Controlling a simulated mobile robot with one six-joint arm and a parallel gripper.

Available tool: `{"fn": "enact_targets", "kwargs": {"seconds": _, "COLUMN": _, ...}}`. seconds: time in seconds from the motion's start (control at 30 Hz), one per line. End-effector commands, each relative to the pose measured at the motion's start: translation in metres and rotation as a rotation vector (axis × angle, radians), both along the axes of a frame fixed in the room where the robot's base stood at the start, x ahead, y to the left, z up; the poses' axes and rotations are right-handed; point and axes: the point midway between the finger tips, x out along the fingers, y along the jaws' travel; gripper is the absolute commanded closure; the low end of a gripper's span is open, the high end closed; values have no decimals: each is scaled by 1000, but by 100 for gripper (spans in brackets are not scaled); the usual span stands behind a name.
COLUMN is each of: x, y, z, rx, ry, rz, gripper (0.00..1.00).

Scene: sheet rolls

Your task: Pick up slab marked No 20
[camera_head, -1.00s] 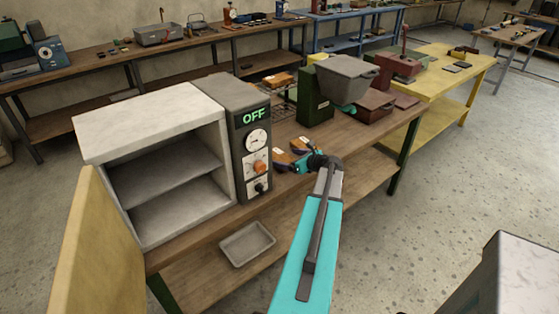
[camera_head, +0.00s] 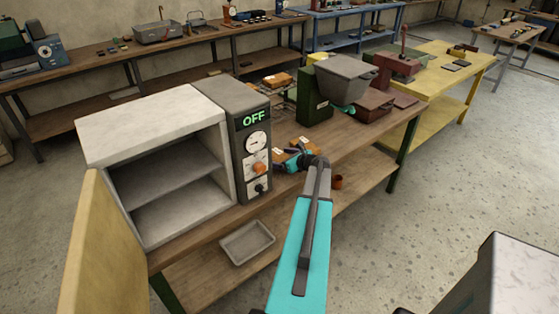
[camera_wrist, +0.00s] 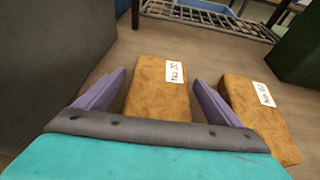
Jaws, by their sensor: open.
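In the wrist view a tan-brown slab (camera_wrist: 158,88) lies on the bench with a white label that seems to read No 20, turned sideways. A similar slab (camera_wrist: 256,110) lies to its right; its label is hard to read. My gripper (camera_wrist: 157,92) is open and empty, its purple fingers to either side of the middle slab in the picture. I cannot tell whether they touch it. In the head view my gripper (camera_head: 290,160) is low over the bench beside the oven, partly hiding the slabs; one slab (camera_head: 304,145) shows behind it.
The open oven (camera_head: 150,125) with its OFF panel stands left of my gripper. A green box (camera_head: 316,95) and a grey hopper (camera_head: 346,78) stand to the right. A wire rack (camera_wrist: 207,15) is behind the slabs.

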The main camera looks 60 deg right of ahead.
Motion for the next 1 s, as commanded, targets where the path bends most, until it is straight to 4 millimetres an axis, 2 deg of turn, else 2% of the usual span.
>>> {"fn": "enact_targets", "kwargs": {"seconds": 0.17, "x": 0, "y": 0, "z": 0, "rx": 0, "ry": 0, "rz": 0, "gripper": 12}}
{"fn": "enact_targets", "kwargs": {"seconds": 0.2, "x": 0, "y": 0, "z": 0, "rx": 0, "ry": 0, "rz": 1, "gripper": 15}}
{"fn": "enact_targets", "kwargs": {"seconds": 0.5, "x": 0, "y": 0, "z": 0, "rx": 0, "ry": 0, "rz": 1, "gripper": 66}}
{"fn": "enact_targets", "kwargs": {"seconds": 0.53, "x": 1, "y": 0, "z": 1, "rx": 0, "ry": -2, "rz": 1, "gripper": 69}}
{"fn": "enact_targets", "kwargs": {"seconds": 1.0, "x": 1, "y": 1, "z": 9, "rx": -1, "ry": -2, "rz": 1, "gripper": 69}}
